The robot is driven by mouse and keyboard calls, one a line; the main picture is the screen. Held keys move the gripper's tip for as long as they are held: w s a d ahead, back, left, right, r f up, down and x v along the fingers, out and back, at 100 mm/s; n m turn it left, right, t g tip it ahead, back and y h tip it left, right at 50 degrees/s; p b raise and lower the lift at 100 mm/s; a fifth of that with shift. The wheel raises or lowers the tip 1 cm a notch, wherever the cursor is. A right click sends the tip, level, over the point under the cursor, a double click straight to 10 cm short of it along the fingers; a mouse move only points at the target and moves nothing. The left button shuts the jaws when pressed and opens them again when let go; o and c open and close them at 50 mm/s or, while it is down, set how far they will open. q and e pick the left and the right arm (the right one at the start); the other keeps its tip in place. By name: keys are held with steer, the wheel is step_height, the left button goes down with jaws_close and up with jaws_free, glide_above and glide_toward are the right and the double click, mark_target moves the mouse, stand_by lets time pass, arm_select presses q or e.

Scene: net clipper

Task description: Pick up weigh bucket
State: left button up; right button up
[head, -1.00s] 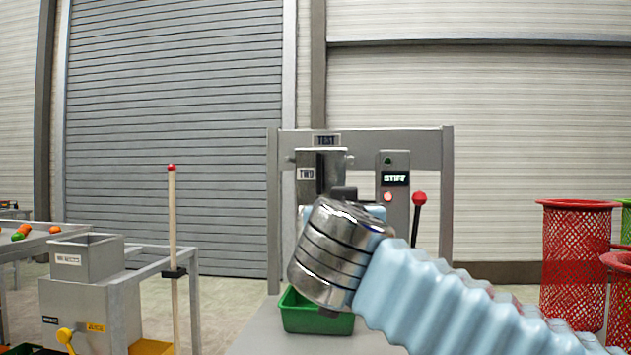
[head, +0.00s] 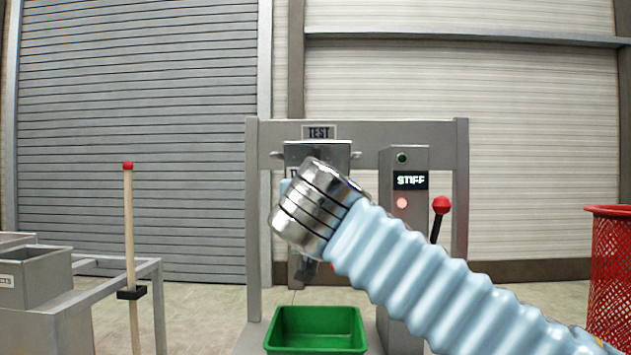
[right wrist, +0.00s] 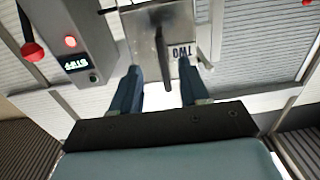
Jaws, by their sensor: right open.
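The weigh bucket, a metal box marked TWO in the right wrist view (right wrist: 183,28), hangs in the grey test frame. In the head view its upper part (head: 318,152) shows under the TEST sign, and my right arm hides most of the rest. A dark bar-like handle (right wrist: 162,48) stands out from its face. My right gripper (right wrist: 157,88) is open, its two blue-grey fingers on either side of the handle's line. Whether the fingers reach the handle is hard to tell. My left gripper is in neither view.
A control post (head: 405,230) with a STIFF display, red light and red-knobbed lever (head: 440,210) stands right of the bucket. A green tray (head: 316,310) sits below. A red mesh basket (head: 612,265) is at far right. A red-tipped pole (head: 129,220) and grey bin (head: 35,278) are left.

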steer(key=w, duration=0.7)
steer(key=shift+w+f+p, duration=0.15)
steer(key=shift+w+p, duration=0.2)
steer(key=shift+w, duration=0.05)
jaws_close()
